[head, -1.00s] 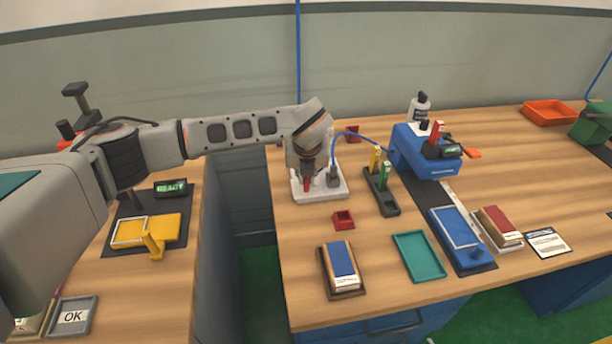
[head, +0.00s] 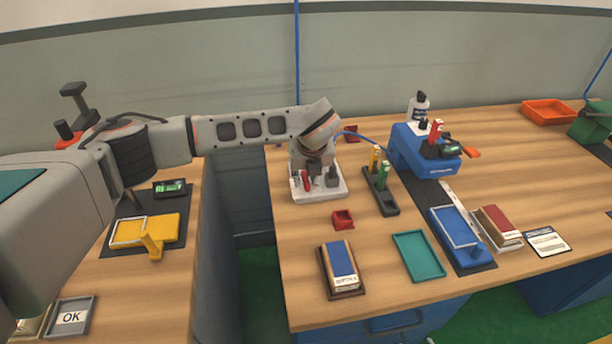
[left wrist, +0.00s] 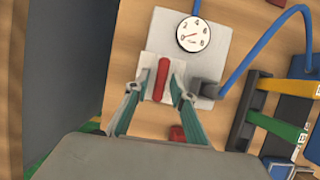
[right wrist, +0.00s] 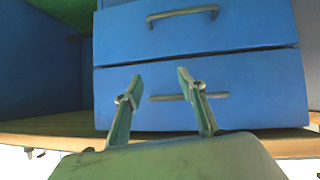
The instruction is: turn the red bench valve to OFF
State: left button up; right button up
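The red bench valve (head: 306,181) stands on a pale base plate (head: 328,193) near the left edge of the right-hand table. In the left wrist view, its red bar handle (left wrist: 162,80) points roughly up and down the picture on a white block. My left gripper (left wrist: 155,88) is open, with one finger on each side of the handle and gaps visible. In the head view, my left gripper (head: 311,168) is over the plate, its fingers mostly hidden by the wrist. My right gripper (right wrist: 160,77) is open and empty before blue drawers. I cannot read any OFF mark.
A round gauge (left wrist: 193,35) and a grey fitting with a blue hose (left wrist: 262,48) share the plate. A blue machine (head: 425,160) is farther right.

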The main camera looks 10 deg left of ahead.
pick_arm(q)
jog(key=shift+w+r, duration=0.1)
jog(key=shift+r, duration=0.3)
jog(key=v, duration=1.1)
jog(key=shift+s, duration=0.3)
jog(key=shift+d, duration=0.1)
